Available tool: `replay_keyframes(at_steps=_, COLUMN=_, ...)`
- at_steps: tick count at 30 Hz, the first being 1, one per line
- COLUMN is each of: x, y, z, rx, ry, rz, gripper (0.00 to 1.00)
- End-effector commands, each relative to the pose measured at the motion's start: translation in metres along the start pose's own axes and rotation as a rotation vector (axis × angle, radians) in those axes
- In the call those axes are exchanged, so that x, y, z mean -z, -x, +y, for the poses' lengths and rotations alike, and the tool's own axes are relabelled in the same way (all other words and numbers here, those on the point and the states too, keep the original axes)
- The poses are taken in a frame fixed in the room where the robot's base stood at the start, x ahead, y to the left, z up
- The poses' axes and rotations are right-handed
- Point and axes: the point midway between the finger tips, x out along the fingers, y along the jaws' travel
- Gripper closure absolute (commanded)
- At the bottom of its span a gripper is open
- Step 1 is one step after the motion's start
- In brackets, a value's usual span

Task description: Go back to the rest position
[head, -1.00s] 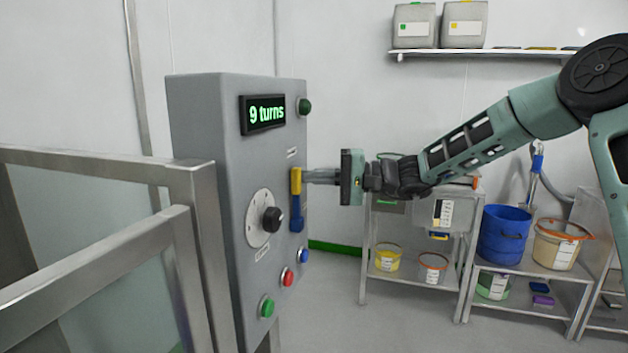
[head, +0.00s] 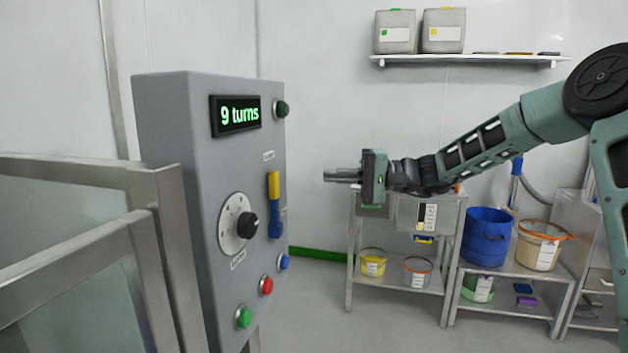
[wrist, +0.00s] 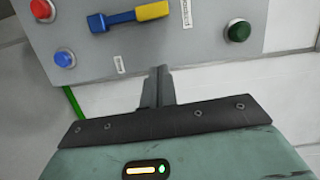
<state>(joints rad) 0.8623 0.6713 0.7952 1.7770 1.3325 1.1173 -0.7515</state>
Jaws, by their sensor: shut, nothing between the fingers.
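My gripper (head: 326,176) is shut and empty, to the right of the grey control panel (head: 170,200) and apart from it. The panel carries a lever with a yellow upper part (head: 273,185) and a blue lower part (head: 275,222). The lever also shows in the wrist view (wrist: 128,16), clear of the fingers. The panel's display (head: 237,115) reads "9 turns". A black knob (head: 246,226) on a pale dial sits left of the lever.
A steel gate frame (head: 165,250) stands close at the left. Behind my arm are metal racks (head: 450,295) with a blue bucket (head: 486,237) and several tubs. A wall shelf (head: 470,61) holds two grey containers. Open floor lies between panel and racks.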

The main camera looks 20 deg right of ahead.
Motion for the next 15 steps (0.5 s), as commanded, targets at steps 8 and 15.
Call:
replay_keyframes(at_steps=8, x=0.000, y=0.017, z=0.001, rx=0.000, ry=0.000, rz=-0.001, gripper=1.00)
replay_keyframes(at_steps=15, x=0.000, y=0.017, z=0.000, rx=0.000, ry=0.000, rz=0.000, gripper=1.00)
